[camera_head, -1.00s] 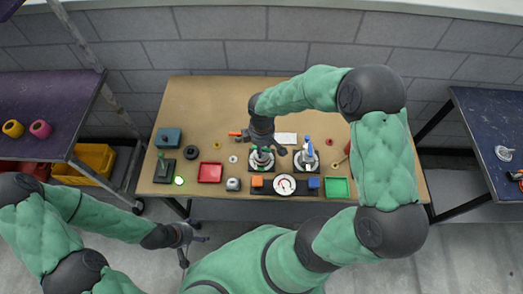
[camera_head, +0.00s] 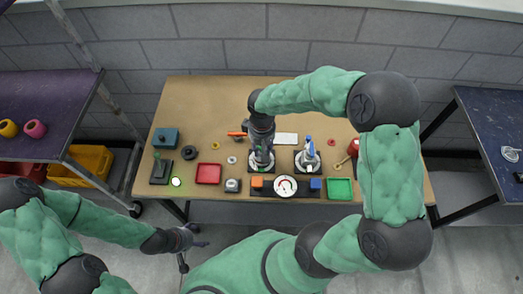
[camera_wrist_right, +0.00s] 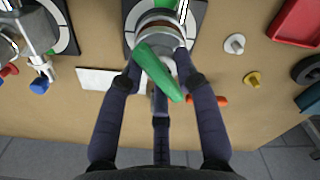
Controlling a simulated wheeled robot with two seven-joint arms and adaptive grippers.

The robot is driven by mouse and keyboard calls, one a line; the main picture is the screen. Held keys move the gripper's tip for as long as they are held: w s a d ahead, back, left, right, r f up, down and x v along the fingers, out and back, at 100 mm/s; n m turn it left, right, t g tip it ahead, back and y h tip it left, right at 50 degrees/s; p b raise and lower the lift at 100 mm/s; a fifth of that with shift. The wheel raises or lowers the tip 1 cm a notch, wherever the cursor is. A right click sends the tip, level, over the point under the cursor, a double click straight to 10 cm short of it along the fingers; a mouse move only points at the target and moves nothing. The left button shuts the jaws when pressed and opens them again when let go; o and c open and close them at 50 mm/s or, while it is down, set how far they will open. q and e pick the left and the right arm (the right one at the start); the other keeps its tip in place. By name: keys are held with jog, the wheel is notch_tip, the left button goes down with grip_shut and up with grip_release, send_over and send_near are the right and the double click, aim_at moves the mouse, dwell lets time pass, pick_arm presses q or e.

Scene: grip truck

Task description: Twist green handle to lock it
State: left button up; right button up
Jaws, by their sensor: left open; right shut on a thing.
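The green handle (camera_wrist_right: 158,72) sits on a round metal fixture on a dark base plate with a white dial ring (camera_wrist_right: 133,38). In the right wrist view it lies slanted between my right gripper's fingers. My right gripper (camera_wrist_right: 158,66) is shut on it, one finger on each side and a third below. In the head view my right gripper (camera_head: 262,156) points down over this fixture and mostly hides the green handle. My left gripper (camera_head: 192,247) is open and empty, in front of the table's front edge at the left.
A similar fixture with a blue handle (camera_head: 309,150) stands just right. The table's back (camera_head: 230,95) is clear.

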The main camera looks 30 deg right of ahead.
jog(key=m+b, duration=0.2)
jog(key=m, duration=0.3)
jog(key=shift+f, duration=0.15)
jog(key=shift+s+a+m+b, duration=0.1)
jog(key=shift+m+b, duration=0.7)
jog(key=shift+m, duration=1.9)
jog(key=o, duration=0.7)
jog(key=shift+o, duration=0.2)
jog(key=shift+r+p, duration=2.8)
jog(key=shift+r, duration=1.15)
jog(key=shift+f, duration=0.1)
